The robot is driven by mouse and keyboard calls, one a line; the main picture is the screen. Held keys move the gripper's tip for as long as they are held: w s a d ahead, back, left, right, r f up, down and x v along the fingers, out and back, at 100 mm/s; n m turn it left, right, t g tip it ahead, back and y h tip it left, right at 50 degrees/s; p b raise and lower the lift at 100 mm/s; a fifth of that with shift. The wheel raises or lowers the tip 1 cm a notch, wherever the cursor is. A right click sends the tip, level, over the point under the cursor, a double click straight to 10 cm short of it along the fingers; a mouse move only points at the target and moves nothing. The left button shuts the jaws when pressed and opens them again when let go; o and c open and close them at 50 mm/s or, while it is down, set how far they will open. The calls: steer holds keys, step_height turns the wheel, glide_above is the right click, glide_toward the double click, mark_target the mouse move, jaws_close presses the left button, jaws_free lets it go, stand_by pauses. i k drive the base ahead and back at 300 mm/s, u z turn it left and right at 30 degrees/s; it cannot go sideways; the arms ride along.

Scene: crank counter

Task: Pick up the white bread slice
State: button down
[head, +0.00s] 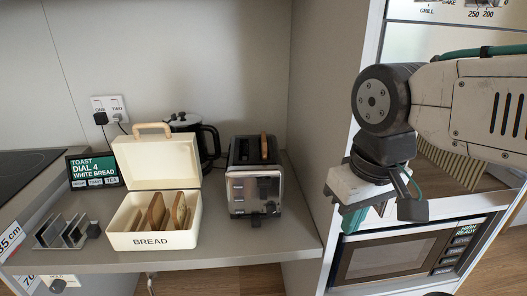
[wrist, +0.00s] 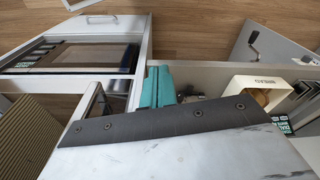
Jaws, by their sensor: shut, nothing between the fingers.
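A cream bread box (head: 150,240) marked BREAD stands open on the counter in the head view. Upright slices lean in it: a brown-edged slice (head: 156,212), another (head: 179,209), and a darker edge on the left. I cannot tell which one is the white slice. The box also shows in the wrist view (wrist: 236,86), upside down, with its slices partly hidden. My gripper (head: 354,217) is on the right, away from the box, by the oven cabinet. Its teal fingers (wrist: 157,87) are shut together with nothing between them.
A toaster (head: 255,192) with a brown slice (head: 264,147) in it stands right of the box. A kettle (head: 190,125) is behind, a metal rack (head: 62,232) and a sign (head: 94,170) are left.

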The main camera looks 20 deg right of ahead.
mark_target(264, 140)
steer(key=z, duration=0.5)
steer(key=k, duration=1.2)
steer(key=i, duration=0.3)
steer(key=u, duration=0.75)
steer(key=i, duration=1.55)
steer(key=z, duration=0.75)
